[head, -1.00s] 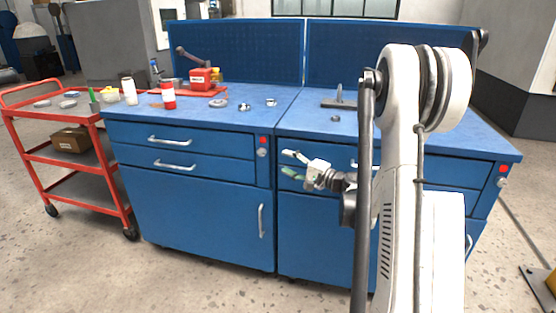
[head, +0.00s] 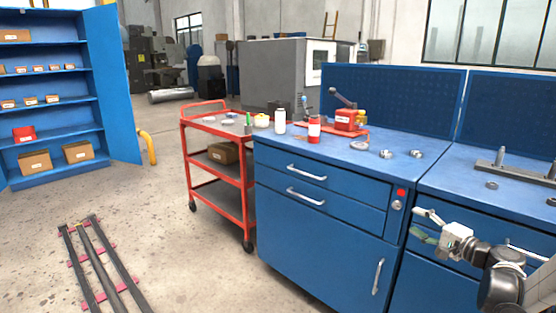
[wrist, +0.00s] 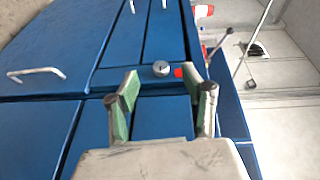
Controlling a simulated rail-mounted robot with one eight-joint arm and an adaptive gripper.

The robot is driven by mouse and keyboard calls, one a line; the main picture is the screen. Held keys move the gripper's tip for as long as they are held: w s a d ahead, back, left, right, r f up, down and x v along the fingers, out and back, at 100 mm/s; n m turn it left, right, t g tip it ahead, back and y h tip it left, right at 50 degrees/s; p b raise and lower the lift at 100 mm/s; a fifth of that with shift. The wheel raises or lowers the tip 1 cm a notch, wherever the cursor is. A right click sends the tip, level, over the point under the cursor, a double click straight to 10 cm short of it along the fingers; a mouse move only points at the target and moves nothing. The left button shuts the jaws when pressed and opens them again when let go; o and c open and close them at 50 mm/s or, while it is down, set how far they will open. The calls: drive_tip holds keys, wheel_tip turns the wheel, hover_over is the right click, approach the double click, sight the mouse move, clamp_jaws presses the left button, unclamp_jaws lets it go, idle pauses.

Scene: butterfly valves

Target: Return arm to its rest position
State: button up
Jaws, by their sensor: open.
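My gripper (head: 428,226) is at the right of the head view, in front of the blue workbench (head: 330,215) and at about drawer height. Its two fingers, with green inner pads, are apart and nothing is between them. In the wrist view my gripper (wrist: 160,95) also shows open and empty, facing the bench's blue front with its lock knob (wrist: 161,69) and red square. I cannot tell the exact gap between fingertips and bench. Most of my arm is outside the head view at the right edge.
A red cart (head: 246,195) stands left of the bench. The bench top holds a red tool (head: 346,120), a red-and-white can (head: 314,129) and several metal rings. A blue shelf (head: 52,88) stands at far left. Dark rails (head: 100,262) lie on the floor, with open floor around them.

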drive_tip(key=s+a+r+n+g, duration=0.2)
drive_tip(key=s+a, duration=0.1)
drive_tip(key=a, duration=0.4)
drive_tip(key=s+a+r+n+g+h, duration=0.1)
drive_tip(key=s+a+n+g, duration=0.1)
drive_tip(key=s+a, duration=0.3)
drive_tip(key=s+a+r+n+g, duration=0.2)
drive_tip(key=a, duration=0.6)
drive_tip(key=s+a+f+n+g+h, duration=0.1)
drive_tip(key=s+a+n+h, duration=0.2)
drive_tip(key=s, duration=0.8)
drive_tip(key=s+a+n+g+h, duration=0.2)
drive_tip(key=s+n+h, duration=0.15)
drive_tip(key=s, duration=0.75)
wheel_tip(320, 180, up, 14)
drive_tip(key=p, duration=1.4)
drive_tip(key=shift+w+r+y+p, duration=0.15)
drive_tip(key=shift+r+y+p, duration=0.1)
drive_tip(key=shift+y+p, duration=0.1)
